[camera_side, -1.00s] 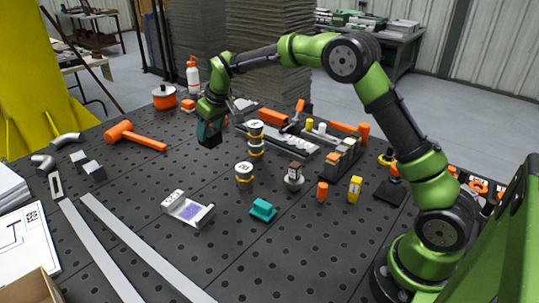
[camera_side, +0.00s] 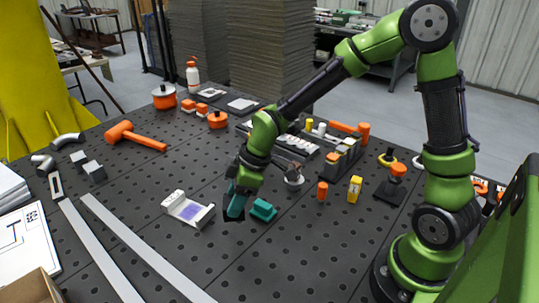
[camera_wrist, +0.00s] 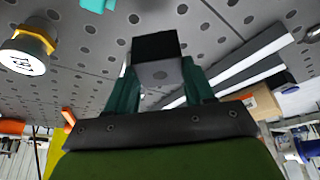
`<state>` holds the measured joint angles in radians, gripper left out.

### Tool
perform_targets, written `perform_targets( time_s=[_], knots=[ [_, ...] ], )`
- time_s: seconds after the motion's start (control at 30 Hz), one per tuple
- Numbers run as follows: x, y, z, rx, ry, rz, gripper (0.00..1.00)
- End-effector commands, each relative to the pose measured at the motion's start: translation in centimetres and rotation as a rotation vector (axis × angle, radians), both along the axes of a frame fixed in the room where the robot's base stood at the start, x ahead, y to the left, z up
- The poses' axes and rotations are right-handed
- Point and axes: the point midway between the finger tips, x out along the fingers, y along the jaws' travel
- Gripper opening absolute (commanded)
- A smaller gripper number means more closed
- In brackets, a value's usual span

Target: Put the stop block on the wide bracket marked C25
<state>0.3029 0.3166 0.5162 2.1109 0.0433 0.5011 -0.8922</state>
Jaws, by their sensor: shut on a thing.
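My gripper (camera_side: 235,207) is low over the middle of the table, fingers down, close to the left side of a teal block (camera_side: 263,210). In the wrist view my gripper (camera_wrist: 155,82) is shut on a dark block (camera_wrist: 156,48), which looks like the stop block. In the side view the block is hard to tell from the dark fingertips. A grey metal bracket (camera_side: 207,217) with a purple pad lies just left of my gripper; I cannot read a C25 mark on it. Whether the held block touches anything below is unclear.
A round, yellow-ringed piece with a white label (camera_wrist: 28,50) stands at the left of the wrist view. An orange cylinder (camera_side: 322,190) and a yellow block (camera_side: 355,189) stand to the right. Long flat bars (camera_side: 140,245) lie at the left. The front table area is clear.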

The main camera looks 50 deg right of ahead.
Motion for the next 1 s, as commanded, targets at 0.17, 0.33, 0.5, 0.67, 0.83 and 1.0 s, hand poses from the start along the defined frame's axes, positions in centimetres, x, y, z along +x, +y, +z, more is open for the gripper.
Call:
perform_targets(
  time_s=[0.17, 0.33, 0.5, 0.67, 0.83, 1.0],
  knots=[
    [4.4, 1.4, -0.5, 0.001, 0.0, 0.004, 0.05],
    [8.7, 2.5, -0.9, 0.001, 0.0, 0.0, 0.05],
    [12.0, 3.3, -1.2, -0.001, -0.001, -0.001, 0.05],
    [13.4, 3.7, -1.3, 0.0, 0.0, -0.001, 0.05],
    [14.2, 3.9, -1.3, -0.001, -0.001, -0.002, 0.05],
    [14.1, 3.8, -3.9, -0.001, 0.004, -0.002, 0.05]
  ],
)
